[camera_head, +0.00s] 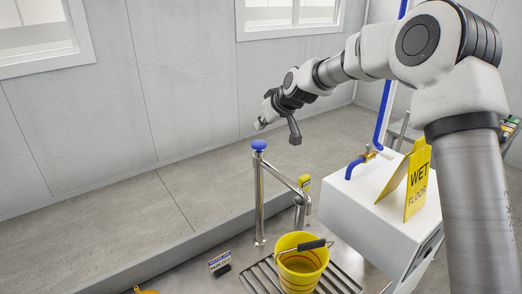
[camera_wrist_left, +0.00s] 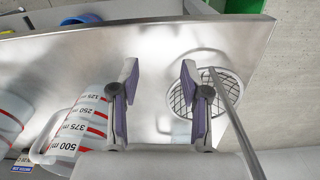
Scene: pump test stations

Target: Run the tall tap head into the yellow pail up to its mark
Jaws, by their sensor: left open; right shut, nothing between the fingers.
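The tall tap (camera_head: 259,200) stands upright, with a blue knob (camera_head: 259,145) on top and a spout slanting down to the right. The yellow pail (camera_head: 288,281) stands on a slatted drain below the spout's end, its dark-gripped handle lying across the top. A darker band shows on the pail; the water level inside is hard to make out. I see no stream at the spout. My right gripper (camera_head: 279,122) is shut and empty, above and slightly right of the blue knob, apart from it. My left gripper (camera_wrist_left: 160,95) is open and empty over a steel surface.
A white cabinet (camera_head: 380,215) with a yellow wet-floor sign (camera_head: 418,184) and blue pipe stands right of the pail. A small label stand (camera_head: 219,264) is left of it.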

